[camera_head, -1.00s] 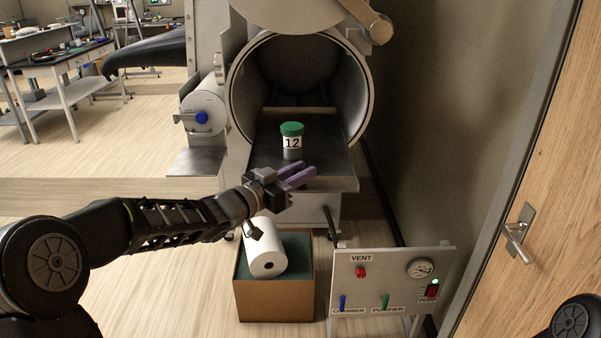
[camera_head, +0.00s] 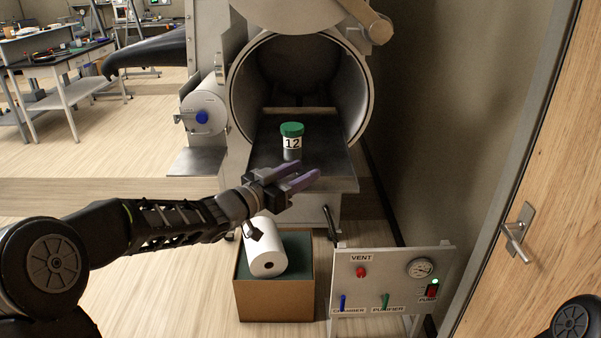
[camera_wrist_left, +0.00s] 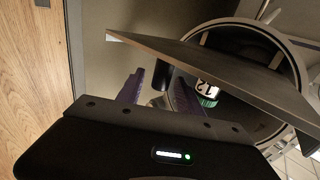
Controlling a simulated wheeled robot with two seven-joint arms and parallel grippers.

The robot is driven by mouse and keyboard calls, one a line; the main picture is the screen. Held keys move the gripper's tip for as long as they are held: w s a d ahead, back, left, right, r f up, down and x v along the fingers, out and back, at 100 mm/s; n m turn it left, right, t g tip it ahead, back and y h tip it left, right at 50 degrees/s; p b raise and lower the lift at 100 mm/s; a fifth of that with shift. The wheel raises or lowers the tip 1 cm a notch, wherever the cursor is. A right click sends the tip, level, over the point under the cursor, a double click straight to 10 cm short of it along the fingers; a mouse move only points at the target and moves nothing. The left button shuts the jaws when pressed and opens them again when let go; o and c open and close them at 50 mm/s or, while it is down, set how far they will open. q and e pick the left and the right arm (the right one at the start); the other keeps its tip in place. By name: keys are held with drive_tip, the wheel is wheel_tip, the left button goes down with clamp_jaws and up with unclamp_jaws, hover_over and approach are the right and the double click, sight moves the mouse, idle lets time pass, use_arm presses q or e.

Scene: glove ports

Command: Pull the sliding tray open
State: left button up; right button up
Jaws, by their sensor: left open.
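The sliding tray (camera_head: 275,158) is a dark flat plate that sticks out of the round chamber opening. A jar (camera_head: 292,142) with a green lid and the label "12" stands upright on it. My left gripper (camera_head: 305,177) is open, with purple fingers, at the tray's front edge in the head view. The left wrist view shows its fingers (camera_wrist_left: 146,88) beside the tray plate (camera_wrist_left: 215,62), with the jar (camera_wrist_left: 207,92) behind. Whether the fingers touch the tray cannot be told. My right gripper is not in view.
A cardboard box (camera_head: 273,301) with a white roll (camera_head: 266,250) stands on the floor below. A control panel (camera_head: 392,283) with vent, pump and valve controls is right of it. A wall and wooden door (camera_head: 540,170) bound the right. Open floor lies to the left.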

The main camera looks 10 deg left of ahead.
use_arm(q)
drive_tip(key=b+v, duration=0.1)
drive_tip(key=v, duration=0.6)
drive_tip(key=shift+s+a, duration=0.2)
drive_tip(key=shift+s, duration=0.1)
